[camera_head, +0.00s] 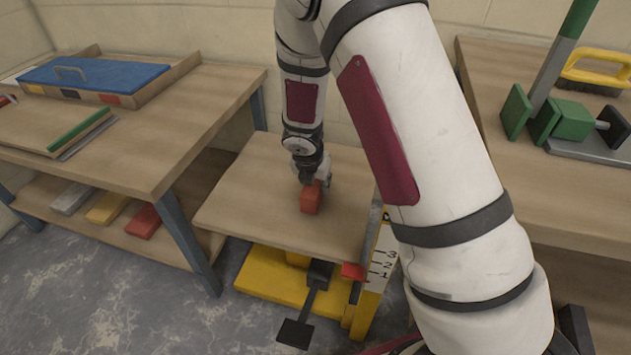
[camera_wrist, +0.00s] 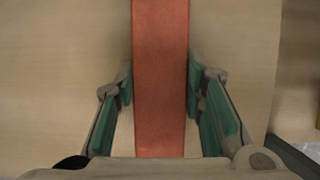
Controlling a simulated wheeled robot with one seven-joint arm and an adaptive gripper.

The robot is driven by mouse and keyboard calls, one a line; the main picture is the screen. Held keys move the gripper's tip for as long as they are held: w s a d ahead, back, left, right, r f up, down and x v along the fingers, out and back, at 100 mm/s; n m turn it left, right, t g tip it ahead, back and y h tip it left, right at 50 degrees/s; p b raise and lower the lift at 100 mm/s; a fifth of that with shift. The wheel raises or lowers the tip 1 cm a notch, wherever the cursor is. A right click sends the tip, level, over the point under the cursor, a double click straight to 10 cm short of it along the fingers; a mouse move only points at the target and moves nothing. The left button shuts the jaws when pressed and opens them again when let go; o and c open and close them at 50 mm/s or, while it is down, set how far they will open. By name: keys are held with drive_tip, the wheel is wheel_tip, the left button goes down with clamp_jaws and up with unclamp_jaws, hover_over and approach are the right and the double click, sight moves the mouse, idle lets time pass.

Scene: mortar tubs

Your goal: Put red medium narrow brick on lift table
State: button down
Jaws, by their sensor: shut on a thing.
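The red brick (camera_head: 311,197) is at my gripper (camera_head: 314,180), over the wooden top of the lift table (camera_head: 250,200). In the wrist view the red brick (camera_wrist: 160,90) runs lengthwise between the two green-padded fingers of my gripper (camera_wrist: 160,95), which are shut on it. The pale wooden top (camera_wrist: 60,60) lies below it in that view. The brick is at or very close to the top; I cannot tell whether it touches. The lift table has a yellow base, a black pedal and a numbered height scale (camera_head: 383,265) at its front right.
A workbench (camera_head: 190,110) at left holds a blue-lidded case (camera_head: 95,75); its lower shelf carries a grey, a yellow and a red brick (camera_head: 144,221). Another bench (camera_head: 520,85) at right holds a green-and-grey tool and a yellow-handled brush (camera_head: 595,68). The lift table's top is otherwise clear.

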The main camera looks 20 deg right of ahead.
drive_tip(key=shift+f+b, duration=0.45)
idle(0.4)
drive_tip(key=c, duration=1)
unclamp_jaws()
drive_tip(key=shift+o, duration=0.2)
